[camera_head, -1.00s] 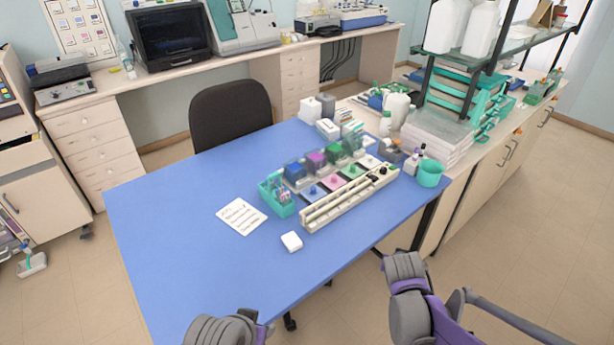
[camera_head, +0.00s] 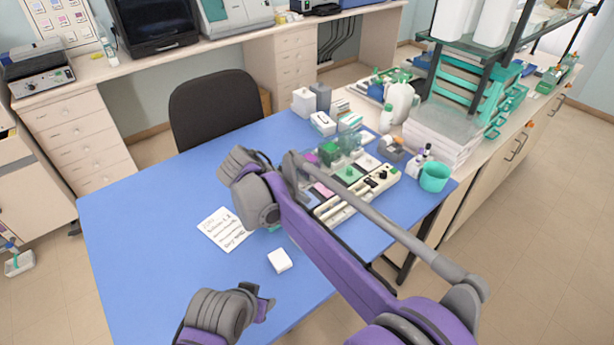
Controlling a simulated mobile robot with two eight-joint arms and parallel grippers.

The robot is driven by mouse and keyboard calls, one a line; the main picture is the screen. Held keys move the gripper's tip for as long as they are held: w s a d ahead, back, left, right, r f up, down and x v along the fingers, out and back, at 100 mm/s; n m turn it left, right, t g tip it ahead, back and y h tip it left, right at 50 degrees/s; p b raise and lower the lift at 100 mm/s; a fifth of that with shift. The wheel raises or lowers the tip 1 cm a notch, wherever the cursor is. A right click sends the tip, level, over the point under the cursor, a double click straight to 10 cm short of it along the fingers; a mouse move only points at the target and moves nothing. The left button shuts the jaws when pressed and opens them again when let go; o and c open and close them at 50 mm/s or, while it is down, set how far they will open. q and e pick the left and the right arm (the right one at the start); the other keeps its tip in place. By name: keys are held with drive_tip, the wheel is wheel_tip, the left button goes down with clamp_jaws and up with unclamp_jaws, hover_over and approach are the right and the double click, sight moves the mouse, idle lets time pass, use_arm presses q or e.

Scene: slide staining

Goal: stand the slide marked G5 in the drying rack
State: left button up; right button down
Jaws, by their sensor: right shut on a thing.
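My right arm reaches across the bench. Its grey wrist end (camera_head: 240,168) is over the left end of the staining row. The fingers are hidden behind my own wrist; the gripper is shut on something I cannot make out. My left wrist is low at the front edge of the table, and its jaw state is unclear. A long cream rack (camera_head: 383,181) with slots lies along the row, partly behind my right arm. A teal slotted holder is almost wholly covered; only a sliver (camera_head: 274,229) shows. No G5 marking is legible.
A handwritten card (camera_head: 226,229) and a small white block (camera_head: 280,260) lie on the blue table (camera_head: 140,225). A green staining jar (camera_head: 350,141) stands behind the rack. The table's left side is clear.

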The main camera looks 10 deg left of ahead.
drive_tip(key=shift+w+f, duration=0.15)
drive_tip(key=shift+f, duration=0.3)
use_arm(q)
drive_tip(key=shift+s+f+b, duration=0.1)
drive_tip(key=shift+f+b, duration=0.25)
drive_tip(key=shift+f, duration=0.2)
use_arm(e)
drive_tip(key=shift+f, duration=0.25)
use_arm(q)
drive_tip(key=shift+s+f+b, duration=0.15)
drive_tip(key=shift+f+b, duration=0.3)
drive_tip(key=shift+f, duration=0.2)
use_arm(e)
drive_tip(key=shift+w+f, duration=0.15)
drive_tip(key=shift+f, duration=0.8)
use_arm(q)
drive_tip(key=shift+s+f+b, duration=0.35)
drive_tip(key=shift+f+b, duration=0.25)
drive_tip(key=shift+f, duration=0.3)
use_arm(e)
drive_tip(key=shift+f, duration=1.1)
use_arm(q)
drive_tip(key=shift+s+f+b, duration=0.25)
drive_tip(key=shift+f+b, duration=0.25)
drive_tip(key=shift+f, duration=0.15)
use_arm(e)
drive_tip(key=shift+f, duration=1.2)
